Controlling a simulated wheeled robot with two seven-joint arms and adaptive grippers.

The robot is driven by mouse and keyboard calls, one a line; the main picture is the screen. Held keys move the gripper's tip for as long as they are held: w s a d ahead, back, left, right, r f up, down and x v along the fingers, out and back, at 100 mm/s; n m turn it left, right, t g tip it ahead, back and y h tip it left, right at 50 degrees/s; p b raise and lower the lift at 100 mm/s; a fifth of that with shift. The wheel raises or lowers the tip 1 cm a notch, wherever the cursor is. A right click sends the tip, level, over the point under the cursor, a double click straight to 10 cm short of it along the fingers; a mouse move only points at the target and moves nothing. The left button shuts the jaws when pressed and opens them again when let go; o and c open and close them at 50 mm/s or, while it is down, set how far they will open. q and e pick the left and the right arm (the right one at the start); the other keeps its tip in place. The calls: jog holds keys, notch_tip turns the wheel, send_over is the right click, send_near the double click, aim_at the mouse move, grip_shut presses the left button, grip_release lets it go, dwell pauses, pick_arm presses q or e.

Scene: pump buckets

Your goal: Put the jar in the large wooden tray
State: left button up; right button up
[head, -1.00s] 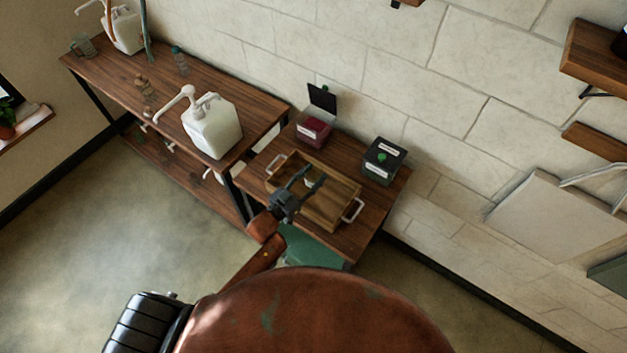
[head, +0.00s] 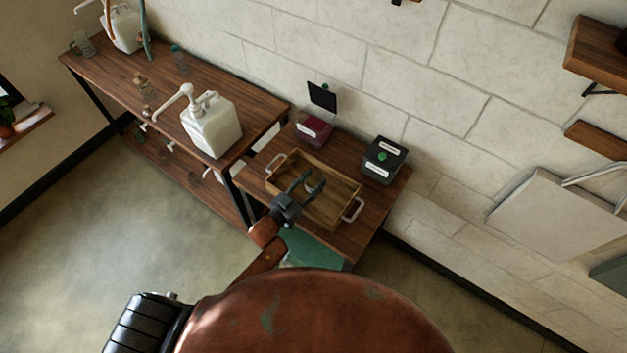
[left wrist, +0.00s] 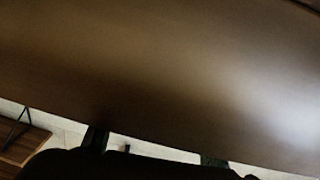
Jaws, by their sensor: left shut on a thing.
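My left gripper (head: 307,185) is over the large wooden tray (head: 340,183), a shallow wooden box with pale handles at its ends. It is shut on a small pale thing (head: 316,187) that looks like the jar, mostly hidden between the fingers. Whether the jar touches the tray's floor I cannot tell. In the left wrist view a blurred brown surface (left wrist: 150,75) fills most of the picture, too close to identify, and the finger tips show only in part below it. My right gripper is not in view.
Behind the tray stand an open-lidded box with dark red contents (head: 313,130) and a dark box with a green knob (head: 384,160). A large white pump bucket (head: 212,124) stands on the higher table to the left, with small jars (head: 147,108) and a bottle (head: 180,60).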

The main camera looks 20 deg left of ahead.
pick_arm(q)
jog(key=o, duration=1.5)
jog(key=shift+c, duration=0.2)
jog(key=shift+r, duration=0.1)
jog(key=shift+r, duration=0.35)
jog(key=v, duration=1.2)
jog(key=shift+r+p, duration=0.15)
jog(key=shift+p, duration=0.15)
